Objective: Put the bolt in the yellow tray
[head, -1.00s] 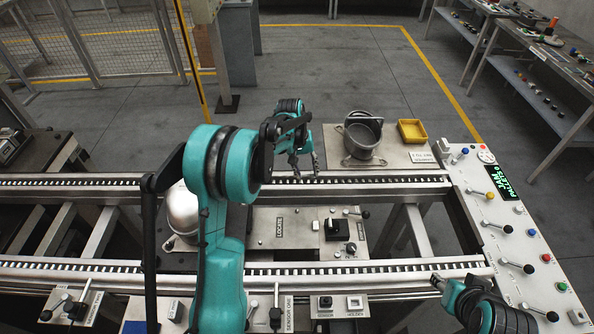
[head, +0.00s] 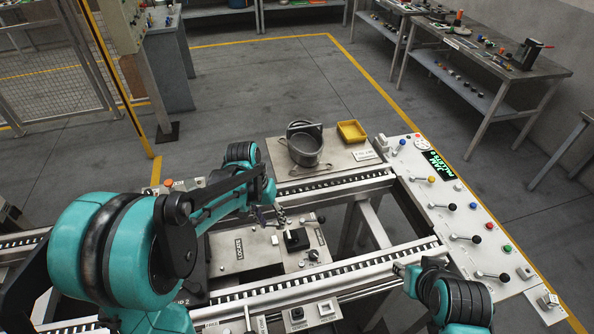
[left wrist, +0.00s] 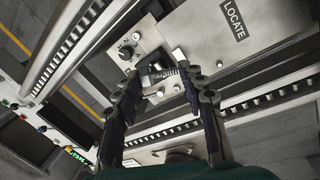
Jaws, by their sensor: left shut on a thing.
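The yellow tray (head: 352,131) sits on the far plate, right of a round grey metal housing. My left gripper (head: 272,215) is above the inner edge of the far rail, near the LOCATE plate, well short of the tray. It is shut on a small grey threaded piece, apparently the bolt (head: 281,216). In the left wrist view, the bolt (left wrist: 170,72) shows small between the fingertips of the left gripper (left wrist: 165,82), with the black block behind it. My right gripper (head: 403,269) is at the lower right; its jaws are too small to read.
The grey housing (head: 304,149) stands left of the tray. A control panel (head: 450,200) with levers and buttons runs along the right. The conveyor has open gaps between its rails.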

